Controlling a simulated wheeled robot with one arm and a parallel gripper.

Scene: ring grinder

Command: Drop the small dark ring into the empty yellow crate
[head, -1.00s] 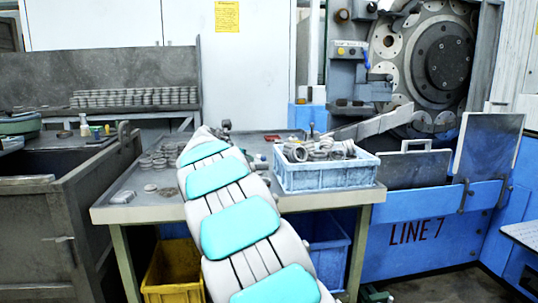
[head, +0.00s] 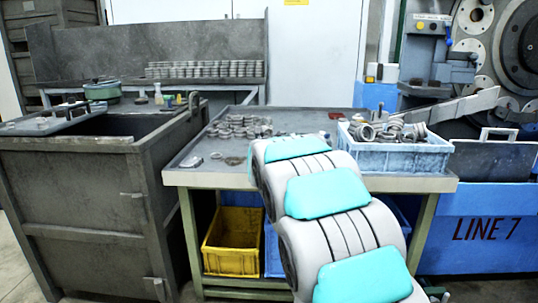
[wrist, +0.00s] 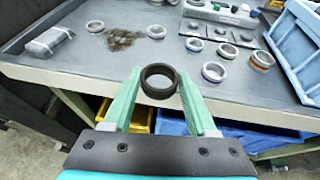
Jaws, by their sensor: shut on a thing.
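The small dark ring (wrist: 160,94) is between the two pale green fingers of my gripper (wrist: 161,84) in the wrist view. The gripper is shut on it, in front of the table's front edge in the picture. The yellow crate (head: 232,262) stands under the table in the head view, and its visible inside looks empty. Part of it also shows in the wrist view (wrist: 141,119), below the table edge and behind the fingers. In the head view my arm hides the gripper and the ring.
The grey table (head: 205,176) overhangs the yellow crate. Its top holds several loose rings and a light blue crate (head: 395,160) of metal parts. A blue crate (head: 273,255) stands right of the yellow one, partly hidden by my arm. A dark metal bin (head: 85,200) stands left.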

